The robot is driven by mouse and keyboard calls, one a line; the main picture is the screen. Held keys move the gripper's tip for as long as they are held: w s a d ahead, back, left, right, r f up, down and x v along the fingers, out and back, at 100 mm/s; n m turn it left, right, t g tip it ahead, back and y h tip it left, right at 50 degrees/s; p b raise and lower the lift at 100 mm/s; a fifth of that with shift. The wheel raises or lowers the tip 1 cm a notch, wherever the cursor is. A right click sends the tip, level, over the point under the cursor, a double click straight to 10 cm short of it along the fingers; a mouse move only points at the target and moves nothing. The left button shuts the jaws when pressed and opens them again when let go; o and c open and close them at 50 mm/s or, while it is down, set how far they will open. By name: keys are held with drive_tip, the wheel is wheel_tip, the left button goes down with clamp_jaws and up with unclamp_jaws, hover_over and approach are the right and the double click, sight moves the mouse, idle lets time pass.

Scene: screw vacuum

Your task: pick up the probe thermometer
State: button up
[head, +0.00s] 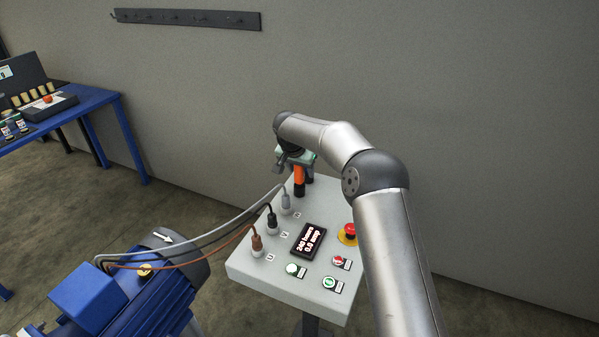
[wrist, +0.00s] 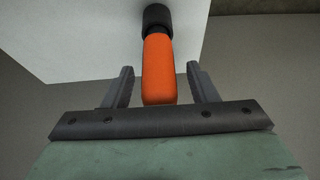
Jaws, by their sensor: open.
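The probe thermometer, an orange handle with a black end, shows in the wrist view (wrist: 158,70) between the two fingers of my gripper (wrist: 160,82). The fingers stand apart on either side of the orange part, with visible gaps, and do not appear to touch it. In the head view the orange handle (head: 299,180) stands at the far end of the grey control panel. My gripper (head: 295,160) is at its upper end in that view, partly hidden by my arm. The thermometer's probe tip is not visible.
The control panel (head: 255,276) carries several cable plugs, a display (head: 308,240), buttons and a red emergency stop (head: 348,232). A blue motor (head: 150,300) stands at lower left, joined by cables. A blue workbench (head: 95,98) is at far left. A wall is behind.

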drive_tip(key=shift+c, duration=0.3)
drive_tip(key=c, duration=1)
